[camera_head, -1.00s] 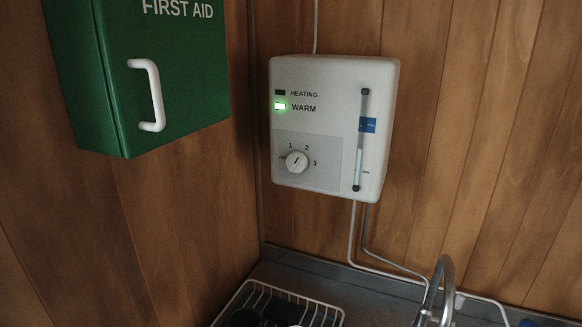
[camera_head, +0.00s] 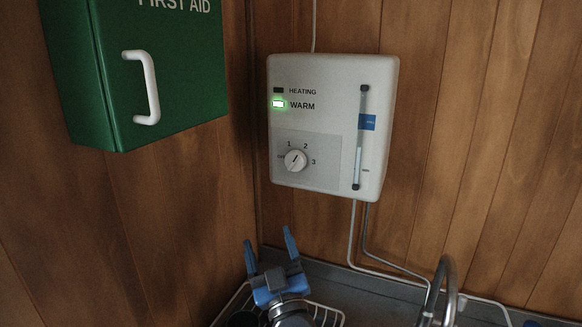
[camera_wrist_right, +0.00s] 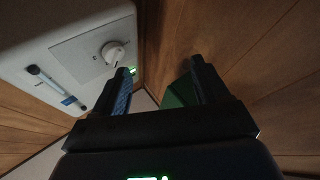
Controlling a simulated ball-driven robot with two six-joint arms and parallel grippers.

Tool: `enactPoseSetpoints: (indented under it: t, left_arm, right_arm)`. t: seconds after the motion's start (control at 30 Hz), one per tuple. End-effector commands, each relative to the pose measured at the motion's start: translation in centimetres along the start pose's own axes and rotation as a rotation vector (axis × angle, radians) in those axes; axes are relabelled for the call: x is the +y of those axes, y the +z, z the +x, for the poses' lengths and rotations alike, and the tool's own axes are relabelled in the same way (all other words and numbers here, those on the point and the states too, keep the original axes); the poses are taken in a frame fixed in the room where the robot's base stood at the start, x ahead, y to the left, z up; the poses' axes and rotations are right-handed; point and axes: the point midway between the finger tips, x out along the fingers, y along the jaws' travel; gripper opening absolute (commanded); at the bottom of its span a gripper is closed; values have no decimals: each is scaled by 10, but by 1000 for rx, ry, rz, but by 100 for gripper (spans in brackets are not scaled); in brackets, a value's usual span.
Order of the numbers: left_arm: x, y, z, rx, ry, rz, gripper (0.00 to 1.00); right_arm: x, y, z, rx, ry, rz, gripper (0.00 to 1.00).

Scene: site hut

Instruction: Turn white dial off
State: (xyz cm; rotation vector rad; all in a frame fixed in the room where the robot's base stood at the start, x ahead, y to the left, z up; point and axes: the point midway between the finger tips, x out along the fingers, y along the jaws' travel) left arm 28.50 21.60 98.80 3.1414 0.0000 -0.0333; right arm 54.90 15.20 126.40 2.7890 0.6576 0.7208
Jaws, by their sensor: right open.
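A white dial (camera_head: 295,160) sits at the lower left of a white heater box (camera_head: 335,75) on the wooden wall. Numbers 1, 2 and 3 stand around it. Its pointer mark tilts to the upper right, but the exact setting is too small to read. My right gripper (camera_head: 270,246), with blue fingers, is open and empty, below the dial and apart from it. In the right wrist view the dial (camera_wrist_right: 114,53) shows at upper left, near one of the spread fingers of the right gripper (camera_wrist_right: 161,72). My left gripper is not in view.
A green first aid cabinet (camera_head: 190,65) with a white handle (camera_head: 141,87) hangs at the left. The WARM light (camera_head: 278,104) glows green. Below are a wire rack (camera_head: 328,317) and a tap (camera_head: 449,275). Pipes (camera_head: 352,235) run down from the heater.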

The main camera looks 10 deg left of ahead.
Motion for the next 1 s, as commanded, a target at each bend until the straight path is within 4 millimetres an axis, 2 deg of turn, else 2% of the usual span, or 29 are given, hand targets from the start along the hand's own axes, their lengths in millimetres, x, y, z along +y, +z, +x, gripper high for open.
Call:
enactPoseSetpoints:
  t: [0.03, 0.2, 0.4, 0.47, 0.57, 0.7, 0.87, 1.0]
  left_arm:
    - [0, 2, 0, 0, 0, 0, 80]
    - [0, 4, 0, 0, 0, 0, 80]
    - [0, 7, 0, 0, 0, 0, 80]
    - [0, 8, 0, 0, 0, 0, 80]
    - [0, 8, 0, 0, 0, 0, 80]
    - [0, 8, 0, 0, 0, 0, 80]
    - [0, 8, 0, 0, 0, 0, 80]
    - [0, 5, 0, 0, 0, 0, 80]
  right_arm:
    - [-7, -17, 17, 1, 10, -2, 74]
    - [-18, -62, 63, -49, 76, -16, 74]
    - [-11, -110, 100, -178, 225, -14, 74]
    - [-3, -118, 106, -239, 292, -8, 74]
    - [12, -117, 104, -343, 400, 1, 74]
    - [28, -105, 93, -461, 521, 16, 74]
    - [37, -92, 81, -533, 597, 34, 74]
    - [43, -86, 82, -550, 616, 43, 74]
